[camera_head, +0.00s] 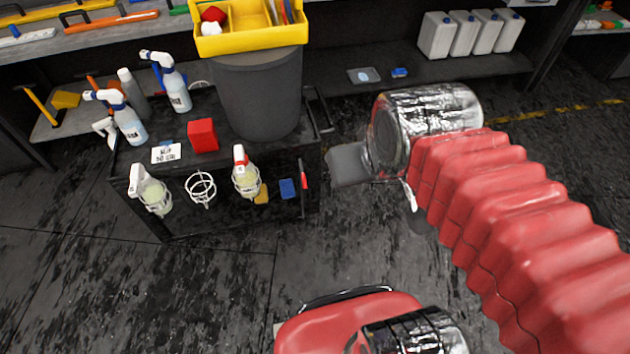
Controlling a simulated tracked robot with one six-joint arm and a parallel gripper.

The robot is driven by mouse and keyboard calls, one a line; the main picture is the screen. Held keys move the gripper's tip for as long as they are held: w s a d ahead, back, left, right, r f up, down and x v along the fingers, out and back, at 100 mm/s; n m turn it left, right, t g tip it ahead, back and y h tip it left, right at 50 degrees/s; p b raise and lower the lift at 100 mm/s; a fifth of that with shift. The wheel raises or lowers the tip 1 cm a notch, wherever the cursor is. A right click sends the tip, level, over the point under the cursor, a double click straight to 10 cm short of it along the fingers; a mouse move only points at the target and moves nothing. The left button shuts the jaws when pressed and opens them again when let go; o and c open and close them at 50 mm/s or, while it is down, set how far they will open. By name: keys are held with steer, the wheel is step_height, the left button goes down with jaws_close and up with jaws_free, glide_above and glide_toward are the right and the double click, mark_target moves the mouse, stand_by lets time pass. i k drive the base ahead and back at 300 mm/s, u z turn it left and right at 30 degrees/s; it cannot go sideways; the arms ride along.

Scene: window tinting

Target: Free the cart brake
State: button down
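The black cart (235,215) stands left of centre, carrying a grey bin, spray bottles and wire holders. A small upright red piece (303,174) sits at the cart's right end; it looks like a lever, but I cannot tell for sure that it is the brake. My gripper (347,165) shows as a grey flat finger beyond the chrome wrist, just right of the cart's end and apart from the red piece in the picture. The rest of the gripper is hidden by the wrist, so its opening does not show.
A yellow tool caddy (250,40) sits on the grey bin (260,95). Spray bottles (178,92) and a red box (203,135) stand on the cart. White jugs (437,36) stand on the back shelf. The dark floor (210,290) in front of the cart is clear.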

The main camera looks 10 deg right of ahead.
mark_target(303, 177)
steer(key=u, duration=0.05)
steer(key=i, duration=1)
steer(key=z, duration=0.05)
